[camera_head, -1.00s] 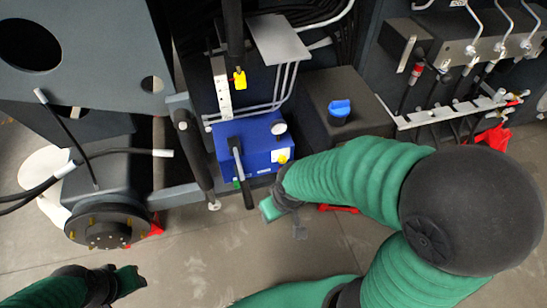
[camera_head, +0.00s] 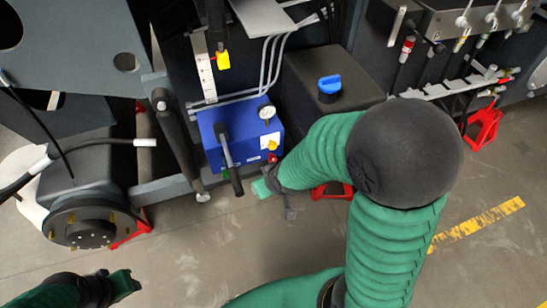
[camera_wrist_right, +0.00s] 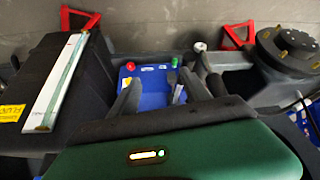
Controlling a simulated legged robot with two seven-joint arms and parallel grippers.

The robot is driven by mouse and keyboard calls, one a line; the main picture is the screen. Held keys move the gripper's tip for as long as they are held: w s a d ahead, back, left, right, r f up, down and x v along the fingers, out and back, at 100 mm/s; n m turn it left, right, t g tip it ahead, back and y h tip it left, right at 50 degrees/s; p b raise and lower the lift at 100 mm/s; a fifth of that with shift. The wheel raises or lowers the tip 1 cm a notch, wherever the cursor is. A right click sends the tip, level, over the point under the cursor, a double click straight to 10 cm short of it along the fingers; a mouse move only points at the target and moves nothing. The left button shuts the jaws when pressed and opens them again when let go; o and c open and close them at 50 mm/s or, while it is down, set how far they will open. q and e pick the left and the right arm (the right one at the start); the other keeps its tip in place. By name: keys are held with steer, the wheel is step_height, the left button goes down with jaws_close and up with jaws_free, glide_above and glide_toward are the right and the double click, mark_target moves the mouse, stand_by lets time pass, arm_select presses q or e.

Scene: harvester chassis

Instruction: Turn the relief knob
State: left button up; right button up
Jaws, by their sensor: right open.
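I cannot tell which one is the relief knob. My right gripper (camera_head: 268,184) is just below the box's lower right corner. In the right wrist view, its open fingers (camera_wrist_right: 160,88) frame the box, with the red knob (camera_wrist_right: 130,66) and green knob (camera_wrist_right: 175,62) beyond them. No knob is visibly held. My left gripper (camera_head: 120,284) is low at the left.
A black tank with a blue cap (camera_head: 330,84) stands right of the box. A diagonal strut (camera_head: 177,140) and a round hub (camera_head: 90,226) are to its left. Red stands (camera_head: 483,124) rest on the floor. The floor in front is clear, with a yellow stripe (camera_head: 475,223).

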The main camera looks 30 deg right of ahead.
steer(key=w+d+f+t+h+b, duration=0.1)
steer(key=w+d+f+t+b, duration=0.25)
steer(key=f+b, duration=0.45)
steer(key=w+d+f+t+h+b, duration=0.15)
steer(key=w+d+f+b, duration=0.35)
steer(key=f, duration=0.5)
steer(key=t+h+b, duration=0.2)
steer(key=t+b, duration=0.4)
steer(key=b, duration=0.6)
glide_toward(273, 147)
steer(key=shift+y, duration=0.25)
steer(key=b+x, duration=0.5)
steer(key=x, duration=0.4)
steer(key=shift+d+f, duration=0.15)
steer(key=shift+w, duration=0.25)
arm_select(q)
steer(key=s+x, duration=0.2)
steer(key=x, duration=0.9)
steer(key=s+f+x, duration=0.1)
steer(key=s+x, duration=0.2)
steer(key=x, duration=0.8)
steer(key=s+x, duration=0.2)
steer(key=x, duration=1)
steer(key=shift+s+f, duration=0.15)
steer(key=shift+f, duration=0.2)
arm_select(e)
steer(key=shift+c, duration=0.4)
jaws_close()
